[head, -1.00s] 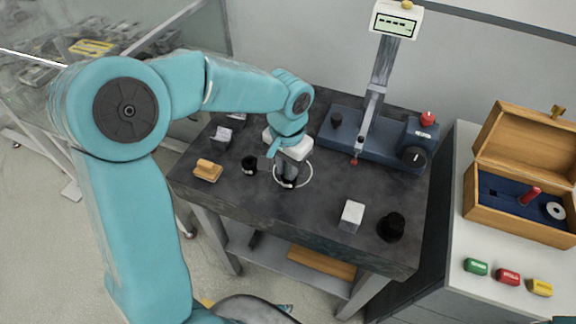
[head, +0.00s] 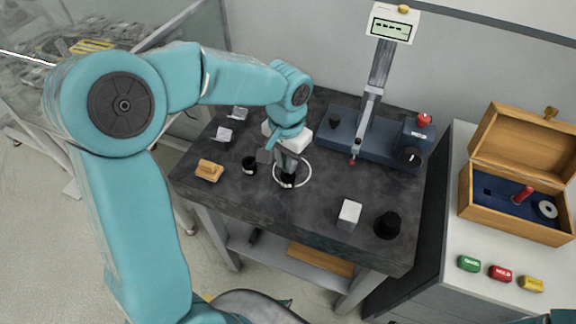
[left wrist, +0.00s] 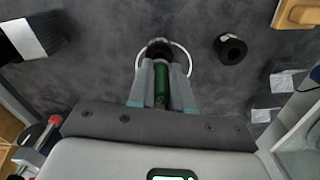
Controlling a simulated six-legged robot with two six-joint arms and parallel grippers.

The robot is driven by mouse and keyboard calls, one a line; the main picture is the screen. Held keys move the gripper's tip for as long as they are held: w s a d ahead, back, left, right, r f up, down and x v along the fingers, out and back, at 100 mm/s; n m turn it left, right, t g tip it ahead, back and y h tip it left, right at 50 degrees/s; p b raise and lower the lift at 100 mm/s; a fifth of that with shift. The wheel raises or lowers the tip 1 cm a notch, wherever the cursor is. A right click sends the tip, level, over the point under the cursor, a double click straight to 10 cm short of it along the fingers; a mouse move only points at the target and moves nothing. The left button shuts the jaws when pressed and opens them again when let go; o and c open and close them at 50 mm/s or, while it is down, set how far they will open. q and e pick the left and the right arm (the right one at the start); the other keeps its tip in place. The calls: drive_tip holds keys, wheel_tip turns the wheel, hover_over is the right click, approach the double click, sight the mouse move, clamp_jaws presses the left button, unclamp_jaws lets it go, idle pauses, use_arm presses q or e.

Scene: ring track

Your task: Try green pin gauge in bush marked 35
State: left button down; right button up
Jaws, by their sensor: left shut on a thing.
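My left gripper (head: 288,164) is shut on the green pin gauge (left wrist: 161,86), which shows between its fingers in the left wrist view. It is over a black bush (head: 287,180) that stands inside a white ring on the dark table. This bush also shows just beyond the fingers in the left wrist view (left wrist: 157,50). I cannot tell whether the pin's tip is inside its bore. A second black bush (head: 249,165) stands to its left, outside the ring. No number is readable on either bush. My right gripper is not in view.
A gauge stand (head: 370,135) with a display is at the table's back. A white block (head: 349,214) and a black knob-like piece (head: 388,224) stand front right. A wooden-handled block (head: 209,170) lies left. An open wooden box (head: 515,210) and coloured tags are on the right cabinet.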

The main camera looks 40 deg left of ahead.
use_arm(q)
drive_tip(key=shift+r, duration=0.4)
drive_tip(key=shift+r+p, duration=0.1)
drive_tip(key=shift+p, duration=0.2)
wheel_tip(320, 180, up, 4)
drive_tip(key=p, duration=0.3)
drive_tip(key=shift+f, duration=0.2)
